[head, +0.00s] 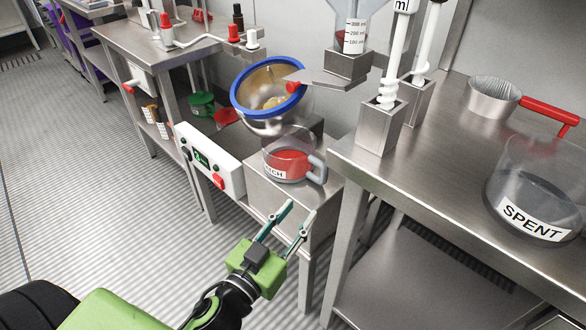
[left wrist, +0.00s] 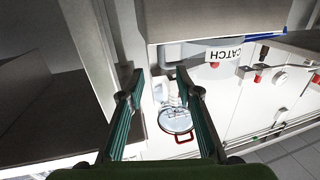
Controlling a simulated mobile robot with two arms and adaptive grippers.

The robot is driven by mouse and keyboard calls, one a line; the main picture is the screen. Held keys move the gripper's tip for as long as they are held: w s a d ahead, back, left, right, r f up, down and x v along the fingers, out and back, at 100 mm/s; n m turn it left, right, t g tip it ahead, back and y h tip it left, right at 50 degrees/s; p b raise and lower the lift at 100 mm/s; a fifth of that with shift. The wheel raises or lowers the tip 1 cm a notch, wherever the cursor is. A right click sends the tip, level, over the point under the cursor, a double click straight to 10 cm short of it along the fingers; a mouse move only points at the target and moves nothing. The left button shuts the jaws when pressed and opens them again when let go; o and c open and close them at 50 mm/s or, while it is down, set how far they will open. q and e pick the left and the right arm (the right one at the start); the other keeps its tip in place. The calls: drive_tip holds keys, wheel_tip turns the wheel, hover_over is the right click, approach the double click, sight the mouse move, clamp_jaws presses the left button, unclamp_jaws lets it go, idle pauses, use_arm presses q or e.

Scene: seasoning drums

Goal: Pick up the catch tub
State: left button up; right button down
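The catch tub (head: 286,168) is a clear tub with red in it, a label ending in "CH" and a grey handle (head: 317,167) on its right side. It stands on a steel stand under a tilted blue-rimmed drum (head: 268,95). My right gripper is not seen.
A white control box (head: 209,160) with a red button is left of the tub. A steel table (head: 440,165) at right bears a SPENT container (head: 535,205), a metal pan (head: 492,97) and white screw posts. Striped open floor lies at left.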

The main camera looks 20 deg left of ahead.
sight(323, 178)
use_arm(q)
drive_tip(key=w, duration=0.5)
drive_tip(key=w+d, duration=0.1)
drive_tip(key=w, duration=0.2)
drive_tip(key=shift+w+r+p, duration=0.2)
drive_tip(key=shift+w+p, duration=0.05)
drive_tip(key=shift+p, duration=0.05)
drive_tip(key=shift+w+r, duration=0.1)
drive_tip(key=shift+w, duration=0.45)
drive_tip(key=shift+w+d, duration=0.15)
drive_tip(key=shift+w, duration=0.85)
drive_tip(key=shift+w+d, duration=0.1)
drive_tip(key=shift+w, duration=0.9)
clamp_jaws()
